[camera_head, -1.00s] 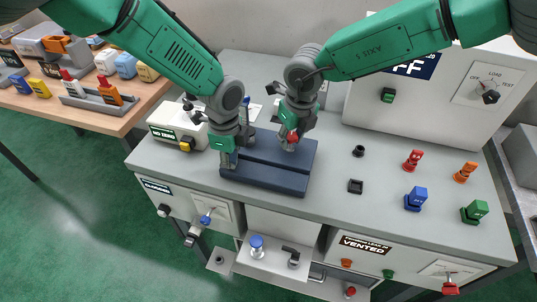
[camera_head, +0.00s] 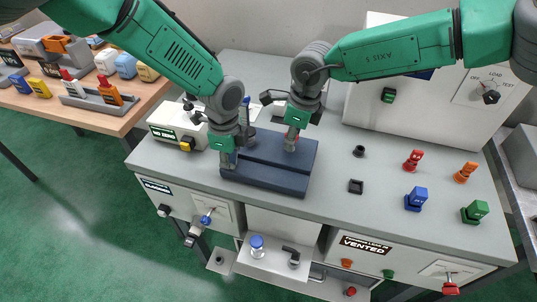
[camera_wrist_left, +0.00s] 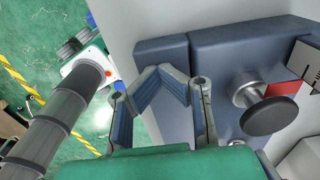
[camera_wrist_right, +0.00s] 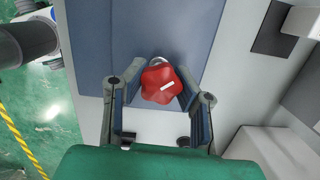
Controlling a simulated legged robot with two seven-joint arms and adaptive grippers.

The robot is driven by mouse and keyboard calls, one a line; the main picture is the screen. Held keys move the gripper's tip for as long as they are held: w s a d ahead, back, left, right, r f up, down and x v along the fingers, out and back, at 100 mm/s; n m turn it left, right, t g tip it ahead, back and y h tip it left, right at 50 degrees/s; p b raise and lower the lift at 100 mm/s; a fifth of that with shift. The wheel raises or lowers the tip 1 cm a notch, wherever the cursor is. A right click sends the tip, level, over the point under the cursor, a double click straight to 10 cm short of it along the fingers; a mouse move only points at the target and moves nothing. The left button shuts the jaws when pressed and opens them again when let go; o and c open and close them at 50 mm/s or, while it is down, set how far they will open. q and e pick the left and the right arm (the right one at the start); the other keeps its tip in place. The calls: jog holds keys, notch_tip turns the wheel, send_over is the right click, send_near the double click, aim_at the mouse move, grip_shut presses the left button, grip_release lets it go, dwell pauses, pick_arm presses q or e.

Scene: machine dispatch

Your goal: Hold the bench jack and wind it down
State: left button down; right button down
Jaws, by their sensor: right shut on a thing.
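The dark blue bench jack (camera_head: 268,180) lies on the grey bench, its long block split by a seam. A red star-shaped knob (camera_wrist_right: 161,84) with a white mark stands on it. My right gripper (camera_head: 292,143) is over the jack and shut on the red knob; its fingers flank the knob in the right wrist view. My left gripper (camera_head: 232,162) points down at the jack's left end. In the left wrist view its fingertips (camera_wrist_left: 162,72) are close together beside the block (camera_wrist_left: 225,45); whether they touch or clasp it is unclear.
A round black knob on a metal stem (camera_wrist_left: 268,116) shows beside the left gripper. A white box with a yellow knob (camera_head: 178,137) stands left of the jack.

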pick_arm(q)
jog(key=shift+s+a+f, duration=0.1)
jog(key=shift+a+f, duration=0.05)
pick_arm(e)
jog(key=shift+w+d+n, duration=0.15)
jog(key=shift+n, duration=1.05)
jog(key=n, duration=0.4)
jog(key=shift+g, duration=0.4)
jog(key=shift+n, duration=0.5)
jog(key=n, duration=0.4)
jog(key=shift+g, duration=0.4)
jog(key=shift+r+n, duration=0.1)
jog(key=shift+n, duration=0.4)
jog(key=n, duration=0.5)
jog(key=shift+g+h, duration=0.3)
